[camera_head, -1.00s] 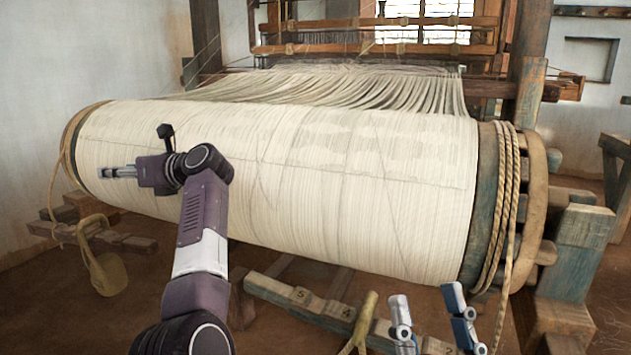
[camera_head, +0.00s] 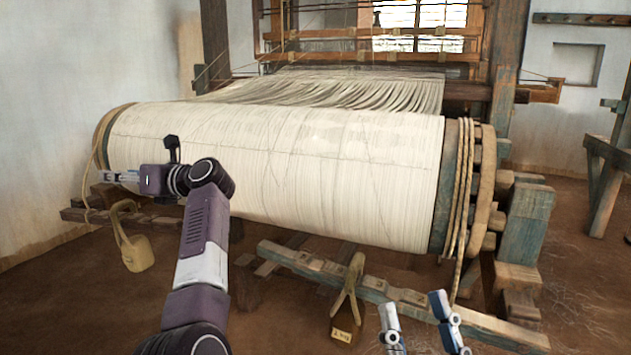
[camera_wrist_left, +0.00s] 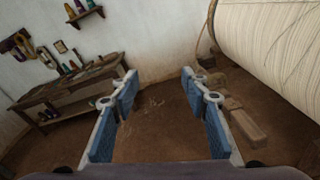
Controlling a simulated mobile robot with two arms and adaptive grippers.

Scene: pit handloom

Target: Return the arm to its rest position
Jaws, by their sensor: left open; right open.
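My left arm (camera_head: 205,250), purple and white, reaches up from the lower left in the head view. Its gripper (camera_head: 112,176) points left in front of the left part of the cloth beam. In the left wrist view the left gripper (camera_wrist_left: 160,73) is open and empty, its blue-padded fingers wide apart over bare floor. My right gripper (camera_head: 416,303) is open at the bottom of the head view. Its two fingers point up, apart, with nothing between them. The rest of the right arm is out of view.
The large cream warp beam (camera_head: 300,180) fills the middle, with a rope-wound wheel (camera_head: 480,190) at its right end. A wooden rail (camera_head: 320,268) lies low in front, with a hanging weight (camera_head: 345,328). In the wrist view a workbench (camera_wrist_left: 75,85) stands left; floor between is clear.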

